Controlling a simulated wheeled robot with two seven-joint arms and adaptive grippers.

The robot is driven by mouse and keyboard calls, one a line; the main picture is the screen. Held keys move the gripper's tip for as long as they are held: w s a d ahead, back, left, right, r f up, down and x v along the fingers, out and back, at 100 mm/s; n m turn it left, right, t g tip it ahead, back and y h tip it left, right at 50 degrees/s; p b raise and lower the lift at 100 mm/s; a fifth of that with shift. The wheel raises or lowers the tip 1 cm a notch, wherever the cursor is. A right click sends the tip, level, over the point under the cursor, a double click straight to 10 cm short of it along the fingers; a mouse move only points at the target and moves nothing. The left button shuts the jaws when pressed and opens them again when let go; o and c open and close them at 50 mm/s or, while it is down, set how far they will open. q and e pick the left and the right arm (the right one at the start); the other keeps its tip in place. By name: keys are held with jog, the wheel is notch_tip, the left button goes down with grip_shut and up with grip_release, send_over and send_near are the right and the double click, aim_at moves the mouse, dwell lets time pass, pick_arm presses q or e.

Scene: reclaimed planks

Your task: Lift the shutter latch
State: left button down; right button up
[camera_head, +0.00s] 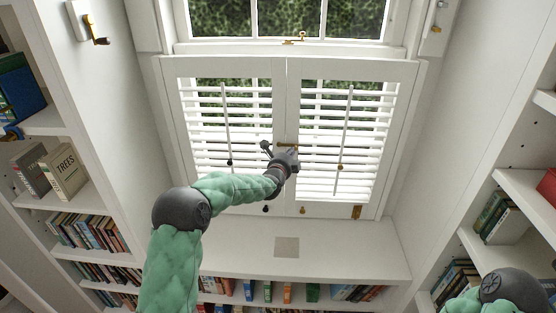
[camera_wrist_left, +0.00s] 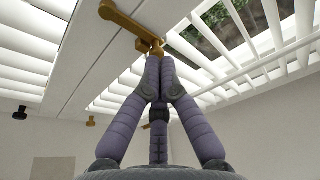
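The brass shutter latch (camera_head: 287,146) sits on the middle stiles where the two white louvred shutter panels meet, below the window. In the left wrist view the latch (camera_wrist_left: 130,24) is a brass bar running down and right from a pivot on the stile. My left gripper (camera_head: 283,158) is up at the latch. In the left wrist view its purple-grey fingers (camera_wrist_left: 158,75) converge just below the bar's lower end. I cannot tell whether they touch it or how far they are closed. My right gripper is out of view; only my right arm shows at lower right.
The left shutter panel (camera_head: 218,105) and right shutter panel (camera_head: 352,112) both look closed. A white ledge (camera_head: 340,250) lies below them. Bookshelves flank both sides, with books (camera_head: 64,172) at left. Small dark and brass knobs (camera_head: 302,210) sit along the lower shutter frame.

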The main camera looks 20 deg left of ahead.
pick_arm(q)
jog(key=s+a+r, duration=0.1)
jog(key=s+a, duration=0.2)
jog(key=s, duration=1.3)
jog(key=shift+r+n+y, duration=0.2)
jog(key=shift+n+y, duration=0.1)
jog(key=shift+y, duration=0.1)
